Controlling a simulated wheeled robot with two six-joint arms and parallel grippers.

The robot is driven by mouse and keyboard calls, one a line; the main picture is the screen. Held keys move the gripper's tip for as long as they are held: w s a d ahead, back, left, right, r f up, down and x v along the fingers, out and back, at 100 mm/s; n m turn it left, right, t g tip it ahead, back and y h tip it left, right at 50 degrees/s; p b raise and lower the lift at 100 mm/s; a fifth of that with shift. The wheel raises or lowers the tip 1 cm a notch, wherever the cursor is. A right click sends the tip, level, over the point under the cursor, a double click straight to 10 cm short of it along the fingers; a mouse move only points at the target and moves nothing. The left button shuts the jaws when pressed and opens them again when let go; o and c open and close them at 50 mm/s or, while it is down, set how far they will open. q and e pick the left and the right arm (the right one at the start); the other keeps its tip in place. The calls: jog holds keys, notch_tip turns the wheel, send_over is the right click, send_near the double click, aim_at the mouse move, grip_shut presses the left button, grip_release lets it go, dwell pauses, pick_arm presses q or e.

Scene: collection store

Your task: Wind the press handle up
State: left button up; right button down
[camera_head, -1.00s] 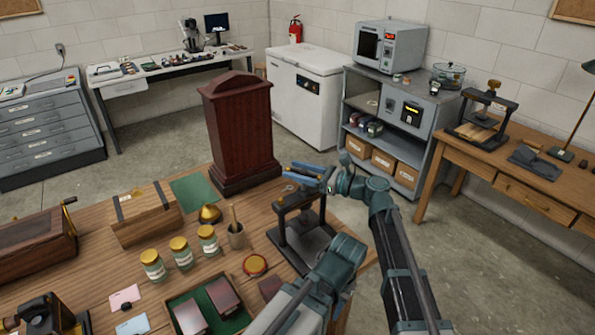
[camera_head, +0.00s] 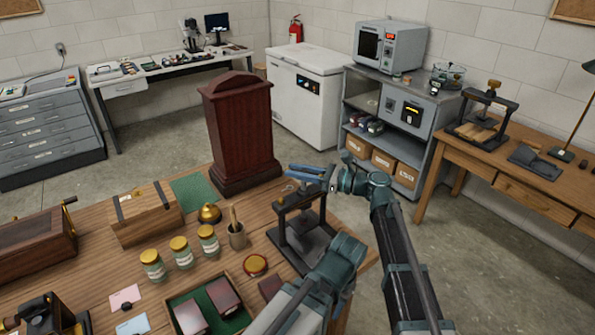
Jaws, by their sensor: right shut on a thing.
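The small dark press (camera_head: 303,238) stands upright on the wooden table in front of me, with two posts, a crossbar and a flat base plate. My right gripper (camera_head: 292,172) is at the top of this press, its blue fingers pointing left above the crossbar. It is shut on the press handle, which is mostly hidden by the fingers. A small pale metal piece (camera_head: 289,187) shows just below the fingers. My left gripper is not in view.
A tall dark red wooden case (camera_head: 240,130) stands close behind the press. A mortar (camera_head: 236,236), several jars, a brass bell (camera_head: 209,213) and a green-lined tray (camera_head: 173,302) are to the left. Another press (camera_head: 485,115) stands on the right table.

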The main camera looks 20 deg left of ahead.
jog(key=n+g, duration=0.2)
jog(key=g, duration=0.2)
jog(key=n+g+h, duration=0.1)
jog(key=n+g, duration=0.2)
jog(key=shift+s+g, duration=0.15)
jog(key=shift+g, duration=0.25)
jog(key=shift+s+d+n+g+h, duration=0.1)
jog(key=shift+s+n+g+h, duration=0.1)
jog(key=shift+n+g+h, duration=0.65)
jog(key=shift+s+d+n+g+h, duration=0.15)
jog(key=shift+n+g+h, duration=0.4)
jog(key=shift+g, duration=0.6)
jog(key=shift+s, duration=0.15)
jog(key=c, duration=0.7)
grip_release()
